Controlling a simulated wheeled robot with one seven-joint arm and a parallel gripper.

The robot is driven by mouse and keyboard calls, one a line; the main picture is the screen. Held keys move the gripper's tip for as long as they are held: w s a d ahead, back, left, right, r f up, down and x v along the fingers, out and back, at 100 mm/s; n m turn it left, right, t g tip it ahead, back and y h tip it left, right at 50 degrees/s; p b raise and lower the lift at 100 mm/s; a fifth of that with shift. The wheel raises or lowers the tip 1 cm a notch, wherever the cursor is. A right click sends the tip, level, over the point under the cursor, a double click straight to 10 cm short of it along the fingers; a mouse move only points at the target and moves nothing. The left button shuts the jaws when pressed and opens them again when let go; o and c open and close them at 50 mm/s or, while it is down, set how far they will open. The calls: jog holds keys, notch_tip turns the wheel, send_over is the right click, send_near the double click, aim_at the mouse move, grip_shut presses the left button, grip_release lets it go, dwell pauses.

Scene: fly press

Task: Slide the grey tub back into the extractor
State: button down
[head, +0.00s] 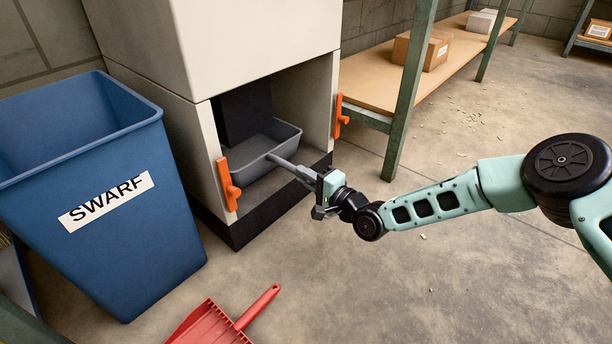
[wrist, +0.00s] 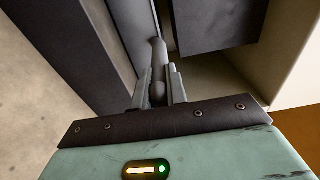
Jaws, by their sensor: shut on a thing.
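The grey tub (head: 254,157) sits in the low open bay of the pale extractor (head: 262,32), between the bay's side walls. My gripper (head: 303,174) is in front of the bay and shut on this handle. In the wrist view my gripper's fingers (wrist: 159,88) close on both sides of the handle (wrist: 158,52). An orange latch stands upright at each side of the bay, left (head: 228,184) and right (head: 340,116). The back of the tub's inside is partly in shadow.
A blue swarf bin (head: 150,245) stands close at the left of the extractor. A red dustpan (head: 208,325) lies on the floor in front. A shelf bench (head: 375,78) with cardboard boxes stands at the right. The floor at the lower right is mostly clear.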

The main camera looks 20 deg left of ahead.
jog(key=shift+r, duration=0.2)
jog(key=c, duration=1.3)
grip_release()
jog(key=shift+c, duration=0.2)
jog(key=shift+f, duration=0.25)
jog(key=shift+s+d+r+p, duration=0.1)
jog(key=shift+s+d+p, duration=0.05)
jog(key=shift+d+p, duration=0.25)
jog(key=p+v, duration=0.9)
jog(key=v, duration=0.7)
jog(key=shift+s+d, duration=0.2)
jog(key=shift+d, duration=0.05)
jog(key=shift+r, duration=0.1)
